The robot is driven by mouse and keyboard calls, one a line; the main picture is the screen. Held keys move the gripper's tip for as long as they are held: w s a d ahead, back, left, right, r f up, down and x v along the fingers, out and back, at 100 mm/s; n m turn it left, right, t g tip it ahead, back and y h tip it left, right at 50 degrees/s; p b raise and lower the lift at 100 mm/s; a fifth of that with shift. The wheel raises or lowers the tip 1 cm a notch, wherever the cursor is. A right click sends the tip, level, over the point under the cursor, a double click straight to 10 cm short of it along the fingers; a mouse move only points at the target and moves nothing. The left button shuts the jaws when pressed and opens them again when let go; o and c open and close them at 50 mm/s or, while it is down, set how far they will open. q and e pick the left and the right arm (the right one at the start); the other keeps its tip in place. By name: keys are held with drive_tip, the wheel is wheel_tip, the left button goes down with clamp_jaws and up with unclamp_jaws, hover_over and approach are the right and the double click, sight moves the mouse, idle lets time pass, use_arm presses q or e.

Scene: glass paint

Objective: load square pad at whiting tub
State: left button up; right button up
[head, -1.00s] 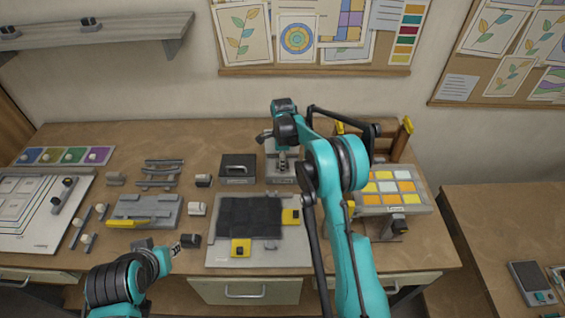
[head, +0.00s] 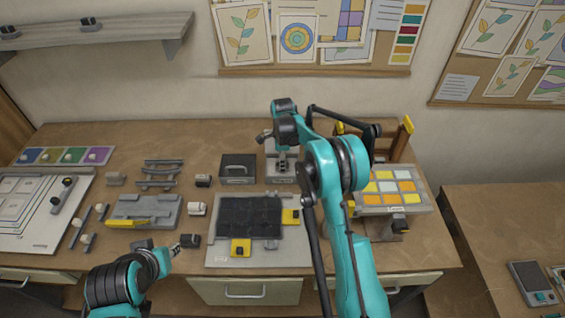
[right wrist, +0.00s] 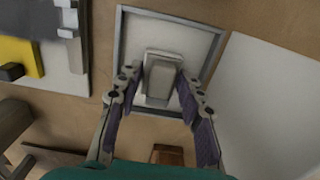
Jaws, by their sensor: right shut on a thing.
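My right gripper (head: 283,160) is over the whiting tub (head: 281,180) behind the black panel. In the right wrist view its fingers (right wrist: 155,78) are shut on the pale grey block of the square pad (right wrist: 160,75). The block sits within the grey square rim of the tub (right wrist: 120,45), over a pale surface. How far the pad's underside is down in the tub is hidden. My left gripper (head: 178,247) is low at the front, beside a small dark block (head: 191,240). Its fingers are too small to tell whether they hold it.
A black panel (head: 248,216) with yellow clamps (head: 240,247) lies on a grey board in front of the tub. A dark box with a handle (head: 238,168) stands left of the tub. A tilted rack of orange and yellow tiles (head: 388,186) is at the right.

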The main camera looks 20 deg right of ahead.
drive_tip(key=shift+r+p, duration=1.8)
drive_tip(key=shift+r, duration=1.7)
drive_tip(key=shift+f, duration=0.1)
